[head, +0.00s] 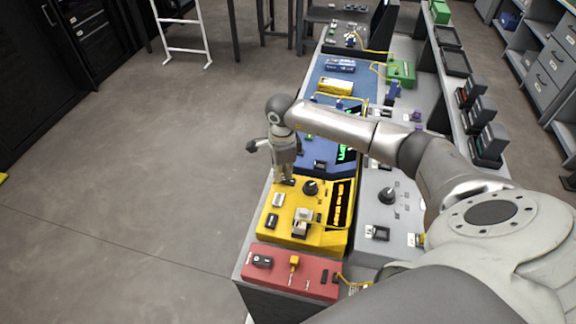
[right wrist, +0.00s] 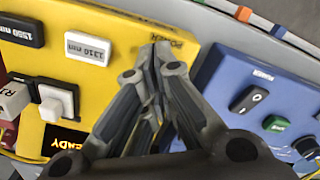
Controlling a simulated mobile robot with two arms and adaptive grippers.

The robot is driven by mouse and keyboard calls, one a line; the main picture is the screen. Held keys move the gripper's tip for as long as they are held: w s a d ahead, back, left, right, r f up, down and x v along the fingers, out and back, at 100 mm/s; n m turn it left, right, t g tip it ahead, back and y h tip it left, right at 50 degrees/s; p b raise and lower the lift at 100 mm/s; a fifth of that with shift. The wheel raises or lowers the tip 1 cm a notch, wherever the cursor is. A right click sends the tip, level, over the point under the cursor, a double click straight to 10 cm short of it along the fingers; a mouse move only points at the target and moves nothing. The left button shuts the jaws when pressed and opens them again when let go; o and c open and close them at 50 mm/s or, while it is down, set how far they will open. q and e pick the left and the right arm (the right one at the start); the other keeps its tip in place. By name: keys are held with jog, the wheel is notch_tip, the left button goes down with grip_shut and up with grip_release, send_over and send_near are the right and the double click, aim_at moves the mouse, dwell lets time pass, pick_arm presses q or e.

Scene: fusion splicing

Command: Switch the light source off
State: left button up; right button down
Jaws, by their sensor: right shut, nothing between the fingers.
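The yellow unit (head: 263,233), which fits a light source, sits near the front end of the bench. Its 1310 nm button (right wrist: 88,47) is white and its 1550 nm button (right wrist: 21,30) is dark. Its dark display (head: 340,203) shows lit orange text; in the right wrist view "EADY" (right wrist: 66,139) can be read. My right gripper (head: 286,182) points down at the unit's far left corner. In the right wrist view its shut, empty fingertips (right wrist: 161,48) are beside the "POWER" label (right wrist: 181,46). They hide any switch there; contact cannot be told. My left gripper is out of view.
A blue unit (right wrist: 222,80) with a black rocker switch (right wrist: 248,98) and green button (right wrist: 275,123) lies close beyond. A red box (head: 283,272) stands in front. A grey unit (head: 372,212) is to the right. Open floor (head: 130,190) lies left.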

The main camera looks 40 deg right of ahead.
jog(key=shift+s+f+b, duration=0.1)
jog(key=shift+f+b, duration=0.2)
jog(key=shift+f, duration=0.05)
jog(key=shift+r, duration=0.1)
jog(key=shift+r+p, duration=0.7)
jog(key=shift+r, duration=0.2)
jog(key=shift+r+p, duration=1.35)
jog(key=shift+r, duration=1.2)
jog(key=shift+f, duration=0.1)
